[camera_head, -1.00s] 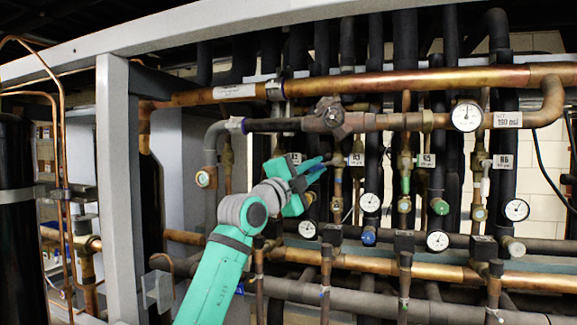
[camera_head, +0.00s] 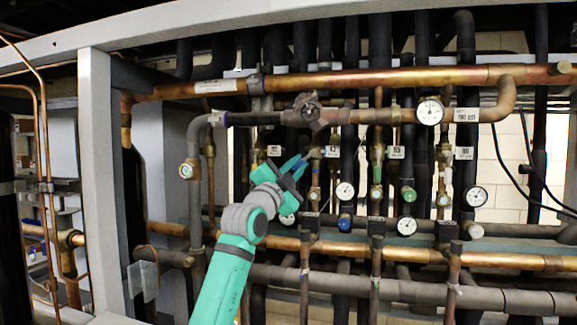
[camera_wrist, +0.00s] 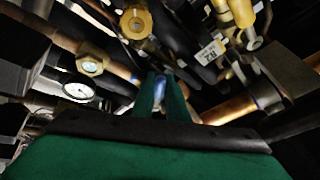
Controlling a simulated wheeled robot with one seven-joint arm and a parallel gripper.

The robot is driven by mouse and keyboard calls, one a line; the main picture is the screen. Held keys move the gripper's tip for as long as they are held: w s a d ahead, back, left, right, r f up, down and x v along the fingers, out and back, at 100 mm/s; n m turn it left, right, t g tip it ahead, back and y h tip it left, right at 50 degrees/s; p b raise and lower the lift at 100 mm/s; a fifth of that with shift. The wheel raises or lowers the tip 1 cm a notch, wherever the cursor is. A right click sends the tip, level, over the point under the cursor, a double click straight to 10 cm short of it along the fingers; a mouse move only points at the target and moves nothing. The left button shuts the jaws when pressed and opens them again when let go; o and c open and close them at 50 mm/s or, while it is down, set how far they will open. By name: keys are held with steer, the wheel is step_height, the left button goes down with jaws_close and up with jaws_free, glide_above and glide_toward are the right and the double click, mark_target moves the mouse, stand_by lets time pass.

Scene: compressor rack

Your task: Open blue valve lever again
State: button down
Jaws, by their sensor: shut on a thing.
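My gripper (camera_head: 300,167) reaches up to the left part of the pipe rack in the head view, below the tagged valves. Its teal fingers also show in the wrist view (camera_wrist: 162,92), close together. A pale blue piece, seemingly the blue valve lever (camera_wrist: 162,89), sits between the fingertips. Most of the lever is hidden by the fingers, so I cannot tell its angle. In the head view a dark blue edge shows at the fingers, but I cannot separate lever from gripper there.
A gauge (camera_head: 345,191) and a blue round cap (camera_head: 345,222) are right of my gripper. A copper pipe (camera_head: 400,78) runs above. A grey post (camera_head: 98,180) stands left of my arm. In the wrist view, brass fittings (camera_wrist: 136,22) and a gauge (camera_wrist: 79,91) surround the fingers.

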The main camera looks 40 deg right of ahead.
steer(key=c, duration=1.7)
jaws_free()
steer(key=shift+c, duration=0.2)
steer(key=v, duration=1.1)
steer(key=shift+d, duration=0.15)
